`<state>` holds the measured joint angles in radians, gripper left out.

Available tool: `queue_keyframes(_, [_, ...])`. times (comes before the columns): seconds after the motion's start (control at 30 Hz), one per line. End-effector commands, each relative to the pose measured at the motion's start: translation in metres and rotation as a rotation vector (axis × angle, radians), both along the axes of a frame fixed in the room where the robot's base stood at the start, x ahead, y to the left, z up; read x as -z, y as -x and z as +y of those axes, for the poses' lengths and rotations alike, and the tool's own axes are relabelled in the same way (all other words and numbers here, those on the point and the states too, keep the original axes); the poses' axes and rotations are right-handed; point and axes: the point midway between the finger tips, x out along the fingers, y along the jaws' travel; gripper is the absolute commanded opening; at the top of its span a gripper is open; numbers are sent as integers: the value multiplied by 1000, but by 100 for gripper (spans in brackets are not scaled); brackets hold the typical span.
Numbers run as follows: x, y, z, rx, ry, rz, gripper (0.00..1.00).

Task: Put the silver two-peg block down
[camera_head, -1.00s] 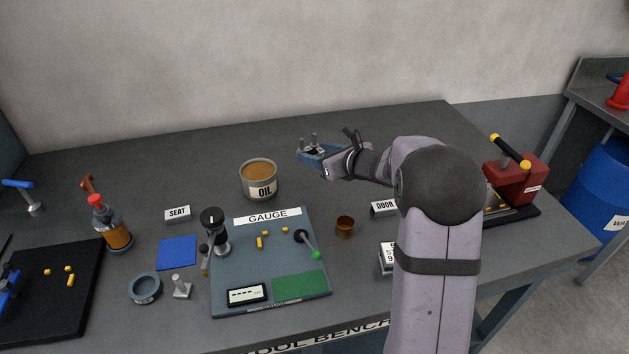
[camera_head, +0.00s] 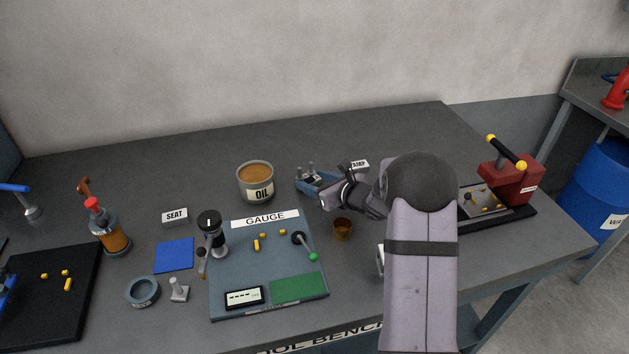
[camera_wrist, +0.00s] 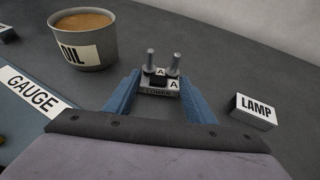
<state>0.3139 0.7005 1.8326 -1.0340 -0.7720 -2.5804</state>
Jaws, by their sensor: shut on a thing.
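The silver two-peg block (camera_wrist: 159,88) is between the blue fingers of my gripper (camera_wrist: 158,97) in the wrist view, its two pegs pointing up and small "A" labels on it. In the head view the block (camera_head: 308,171) shows small between the fingertips of my gripper (camera_head: 312,178), behind the gauge board and right of the oil can. My gripper is shut on the block. The block is low, near the bench top; whether it touches the bench I cannot tell.
The oil can (camera_head: 255,183) stands left of my gripper. A LAMP label block (camera_wrist: 255,111) lies to the right. The gauge board (camera_head: 232,262) and a small brass cup (camera_head: 342,229) are nearer the front. The bench behind is clear.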

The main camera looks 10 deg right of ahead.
Motion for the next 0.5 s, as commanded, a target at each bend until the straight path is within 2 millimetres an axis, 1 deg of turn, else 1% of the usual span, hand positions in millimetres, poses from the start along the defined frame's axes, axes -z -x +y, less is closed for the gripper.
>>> queue_keyframes(0.03, [-2,-1,0,0,0,-6,14])
queue_keyframes(0.2, [-3,-1,0,0,0,-6,14])
queue_keyframes(0.43, [2,-1,0,0,-1,-6,14])
queue_keyframes(0.47, [2,0,0,0,0,-1,57])
queue_keyframes(0.5, [2,0,0,0,0,-1,66])
